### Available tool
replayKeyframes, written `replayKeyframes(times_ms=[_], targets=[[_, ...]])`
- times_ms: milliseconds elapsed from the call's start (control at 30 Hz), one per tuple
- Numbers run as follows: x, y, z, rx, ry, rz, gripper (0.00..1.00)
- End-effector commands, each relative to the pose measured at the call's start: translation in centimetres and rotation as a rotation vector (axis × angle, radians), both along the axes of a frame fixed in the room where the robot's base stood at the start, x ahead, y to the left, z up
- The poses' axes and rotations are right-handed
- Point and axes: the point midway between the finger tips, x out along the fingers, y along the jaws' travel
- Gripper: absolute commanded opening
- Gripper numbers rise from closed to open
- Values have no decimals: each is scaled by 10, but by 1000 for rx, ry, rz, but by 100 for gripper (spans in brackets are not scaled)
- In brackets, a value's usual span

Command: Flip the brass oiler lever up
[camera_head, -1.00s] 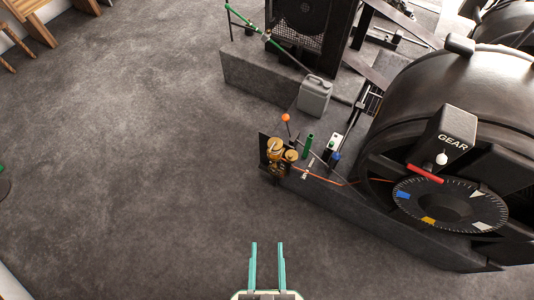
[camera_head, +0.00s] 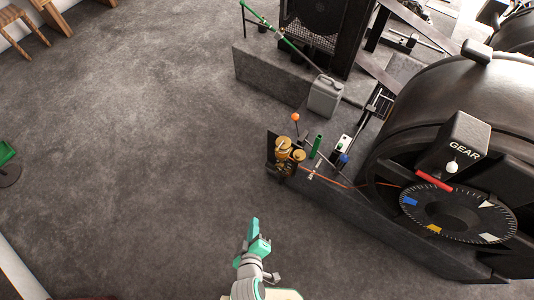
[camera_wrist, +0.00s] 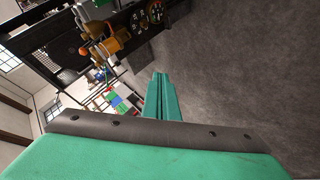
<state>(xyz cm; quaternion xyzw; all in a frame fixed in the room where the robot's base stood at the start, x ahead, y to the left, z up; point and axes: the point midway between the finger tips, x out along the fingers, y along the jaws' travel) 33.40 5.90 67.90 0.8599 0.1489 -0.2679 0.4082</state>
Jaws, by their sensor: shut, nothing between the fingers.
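The brass oiler (camera_head: 284,153) is mounted on a dark upright plate at the near end of the machine plinth. Its lever is too small to make out for certain. The oiler's brass parts also show at the upper left of the wrist view (camera_wrist: 112,42). My gripper (camera_head: 252,226) is in front of the oiler, nearer to me and a little left, apart from it. In the wrist view its teal fingers (camera_wrist: 162,82) are together with nothing between them.
An orange-knobbed stick (camera_head: 295,118), a green handle (camera_head: 316,146) and a small switch box (camera_head: 343,143) stand close behind and right of the oiler. A grey can (camera_head: 324,97) stands farther back. The gear dial (camera_head: 450,213) is at right.

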Motion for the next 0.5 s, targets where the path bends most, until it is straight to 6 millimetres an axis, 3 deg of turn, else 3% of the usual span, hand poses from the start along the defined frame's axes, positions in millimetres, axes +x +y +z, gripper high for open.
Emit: replayKeyframes(times_ms=[233,500], targets=[[50,13,-31,-298,78,120,0],[105,25,-38,-623,157,211,0]])
